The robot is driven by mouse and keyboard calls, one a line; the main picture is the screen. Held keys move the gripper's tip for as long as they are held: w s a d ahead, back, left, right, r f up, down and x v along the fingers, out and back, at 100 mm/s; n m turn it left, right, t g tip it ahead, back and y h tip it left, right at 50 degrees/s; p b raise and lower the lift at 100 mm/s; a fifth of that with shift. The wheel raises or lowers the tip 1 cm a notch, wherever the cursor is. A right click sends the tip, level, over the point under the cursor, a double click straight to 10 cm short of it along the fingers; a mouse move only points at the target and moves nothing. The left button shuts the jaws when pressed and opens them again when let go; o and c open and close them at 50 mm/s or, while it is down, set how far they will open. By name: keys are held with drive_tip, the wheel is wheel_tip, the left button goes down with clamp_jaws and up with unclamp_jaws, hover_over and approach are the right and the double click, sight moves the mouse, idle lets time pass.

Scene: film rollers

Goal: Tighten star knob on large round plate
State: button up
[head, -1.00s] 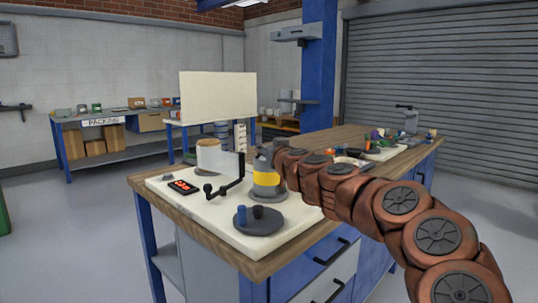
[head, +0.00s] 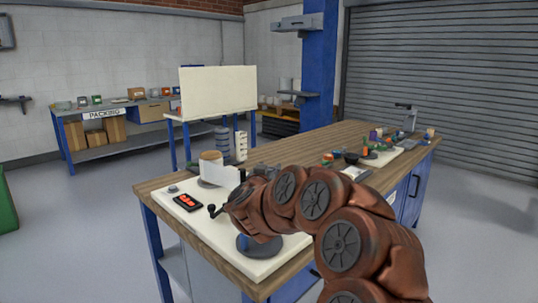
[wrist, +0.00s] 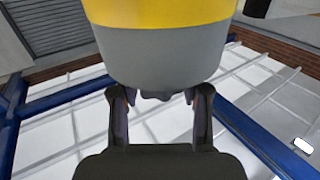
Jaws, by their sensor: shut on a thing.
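The dark round plate (head: 258,251) lies on the white board near the bench front, partly hidden by my copper arm. A blue upright piece (head: 243,241) shows on it; its dark knob is hidden. In the wrist view my gripper (wrist: 160,98) is shut on a dark, lobed piece (wrist: 157,95) under the rim of a grey and yellow round body (wrist: 160,50). I cannot tell whether that dark piece is the star knob. In the head view my arm hides the gripper and whatever it holds.
Other parts stand on the bench's far right end. A white panel (head: 217,92) rises behind.

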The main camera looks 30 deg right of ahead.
drive_tip(key=shift+r+m+g+h+p, duration=0.15)
drive_tip(key=shift+m+g+h+p, duration=0.9)
drive_tip(key=shift+p, duration=1.25)
drive_tip(key=shift+r+m+g+h+p, duration=0.15)
drive_tip(key=shift+m+g+h+p, duration=0.45)
drive_tip(key=shift+g+p, duration=1.2)
drive_tip(key=m+p, duration=0.1)
drive_tip(key=p, duration=0.1)
drive_tip(key=g+p, duration=0.1)
drive_tip(key=shift+f+m+h+p, duration=0.2)
drive_tip(key=shift+m+h+p, duration=0.15)
drive_tip(key=shift+p, duration=0.05)
drive_tip(key=shift+f+m+g+p, duration=0.1)
drive_tip(key=shift+m+g+p, duration=0.2)
drive_tip(key=shift+g+p, duration=0.2)
drive_tip(key=o, duration=1.2)
drive_tip(key=shift+c, duration=0.2)
drive_tip(key=v, duration=1.2)
drive_tip(key=shift+f, duration=0.15)
